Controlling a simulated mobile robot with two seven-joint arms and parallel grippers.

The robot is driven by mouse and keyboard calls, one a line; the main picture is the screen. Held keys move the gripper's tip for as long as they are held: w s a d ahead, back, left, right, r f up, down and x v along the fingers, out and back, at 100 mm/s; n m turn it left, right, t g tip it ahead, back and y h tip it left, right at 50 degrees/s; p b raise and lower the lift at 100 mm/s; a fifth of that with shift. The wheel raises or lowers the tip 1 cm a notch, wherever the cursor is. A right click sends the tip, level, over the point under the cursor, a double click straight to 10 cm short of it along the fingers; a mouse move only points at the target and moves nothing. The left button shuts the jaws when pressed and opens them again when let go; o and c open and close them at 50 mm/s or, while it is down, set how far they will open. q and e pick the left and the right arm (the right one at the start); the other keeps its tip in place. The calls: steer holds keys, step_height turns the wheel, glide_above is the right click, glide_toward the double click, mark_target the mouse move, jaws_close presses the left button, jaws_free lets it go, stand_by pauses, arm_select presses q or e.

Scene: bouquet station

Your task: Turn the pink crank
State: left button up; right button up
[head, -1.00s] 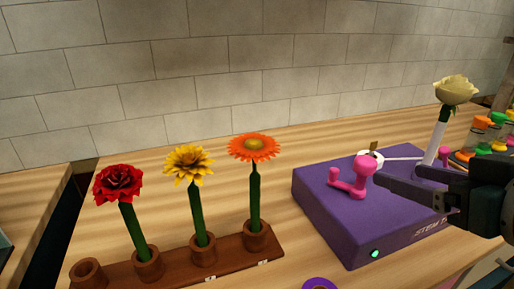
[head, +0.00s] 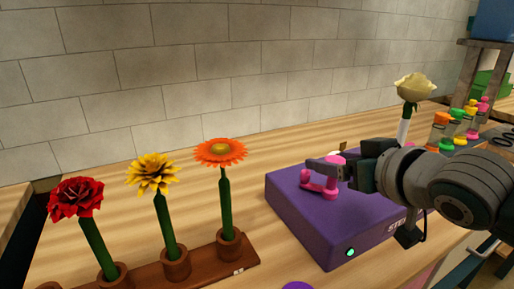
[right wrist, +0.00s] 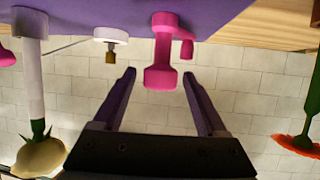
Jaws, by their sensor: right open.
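The pink crank (head: 331,191) stands on top of the purple box (head: 325,230), with a knob at its left end. My right gripper (head: 325,168) is open at the crank, its dark fingers partly covering it in the head view. In the right wrist view, the crank (right wrist: 162,50) stands between the two open fingers (right wrist: 158,76), with a gap on each side. My left gripper is not in view.
A pale rose (head: 415,87) stands in a white tube on the box's far side. A wooden rack (head: 245,252) at left holds red, yellow and orange flowers. Colourful small items (head: 458,122) stand at the back right. A tiled wall (head: 200,70) is behind.

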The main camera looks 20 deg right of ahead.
jaws_close()
stand_by(0.5)
steer(key=shift+a+r+m+h, duration=0.1)
steer(key=shift+m+h, duration=0.2)
steer(key=shift+m+h+p, duration=0.3)
steer(key=shift+m+h, duration=0.3)
steer(key=shift+h, duration=0.1)
steer(key=shift+m+g+h+b, duration=0.55)
steer(key=shift+m+h, duration=0.35)
steer(key=shift+h, duration=0.1)
steer(key=shift+m+h, duration=0.4)
steer(key=shift+h, duration=0.1)
